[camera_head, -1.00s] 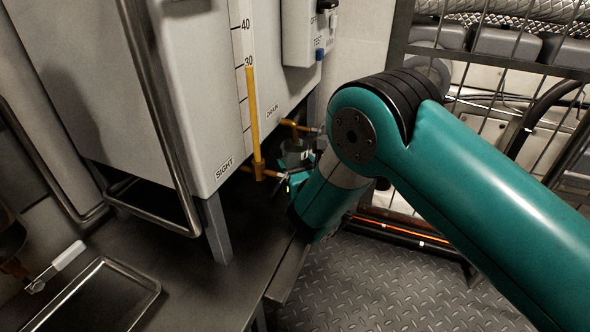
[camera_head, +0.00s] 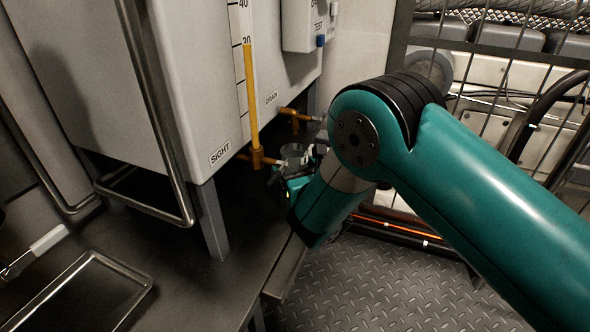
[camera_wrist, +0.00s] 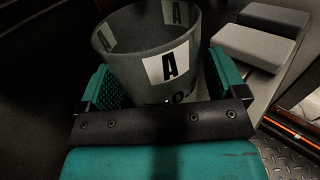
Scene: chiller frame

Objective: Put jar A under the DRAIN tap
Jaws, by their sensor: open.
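Jar A (camera_wrist: 165,65) is a grey open-topped jar with white "A" labels. It stands between the two fingers of my gripper (camera_wrist: 160,82) in the wrist view, seemingly upright. The fingers are open, one on each side of the jar. In the head view the jar (camera_head: 294,154) is small and partly hidden by my gripper (camera_head: 292,180). The brass DRAIN tap (camera_head: 292,113) comes out of the white tank above and behind the jar. I cannot tell whether the jar is directly below its outlet. The jar's base is hidden.
The brass SIGHT tap (camera_head: 256,158) with its yellow gauge tube is just left of the jar. A tank leg (camera_head: 210,225) and a bent metal rail (camera_head: 170,120) stand further left. A metal tray (camera_head: 80,290) lies at front left.

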